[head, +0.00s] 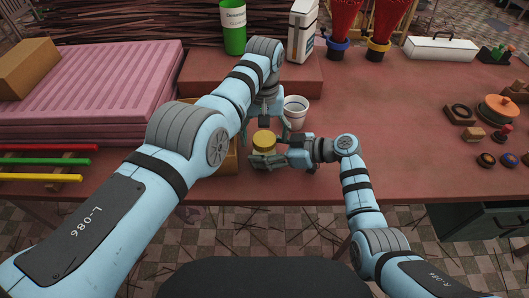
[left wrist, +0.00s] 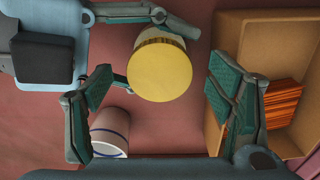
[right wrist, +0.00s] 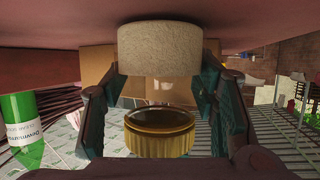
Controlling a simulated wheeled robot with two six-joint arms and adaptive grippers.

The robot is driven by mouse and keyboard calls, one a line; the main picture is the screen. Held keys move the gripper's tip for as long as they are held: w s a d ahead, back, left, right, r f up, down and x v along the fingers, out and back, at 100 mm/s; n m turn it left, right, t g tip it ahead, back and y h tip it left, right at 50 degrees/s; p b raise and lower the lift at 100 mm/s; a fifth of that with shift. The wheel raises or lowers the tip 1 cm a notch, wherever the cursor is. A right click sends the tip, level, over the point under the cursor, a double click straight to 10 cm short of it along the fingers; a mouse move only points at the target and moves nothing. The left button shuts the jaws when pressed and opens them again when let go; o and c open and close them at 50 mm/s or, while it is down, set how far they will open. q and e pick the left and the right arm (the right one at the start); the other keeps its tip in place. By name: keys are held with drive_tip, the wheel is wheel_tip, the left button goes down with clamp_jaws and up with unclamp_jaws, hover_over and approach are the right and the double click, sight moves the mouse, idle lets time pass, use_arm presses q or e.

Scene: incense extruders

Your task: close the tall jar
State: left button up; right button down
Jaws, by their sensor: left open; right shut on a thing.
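The tall jar (right wrist: 160,48) holds cream-coloured contents and has clear glass above them. Its gold lid (head: 263,138) is over the jar's mouth, and the lid's flat top shows in the left wrist view (left wrist: 160,70). The right wrist view is upside down and shows the lid's dark underside (right wrist: 158,121); I cannot tell whether the lid is fully seated. My right gripper (head: 268,160) is shut on the jar from the right. My left gripper (left wrist: 160,92) is open above, with one finger on each side of the lid and gaps to both.
A white cup (head: 295,112) stands just behind the jar, and it shows in the left wrist view (left wrist: 110,133). An open wooden box (left wrist: 285,45) with orange sticks is close beside my left gripper. Pink stacked boards (head: 85,95) fill the left.

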use_arm(q)
wheel_tip(320, 180, up, 7)
drive_tip(key=shift+r, duration=0.2)
drive_tip(key=shift+w, duration=0.1)
use_arm(e)
drive_tip(key=c, duration=0.6)
unclamp_jaws()
drive_tip(key=shift+o, duration=0.2)
drive_tip(key=v, duration=1.2)
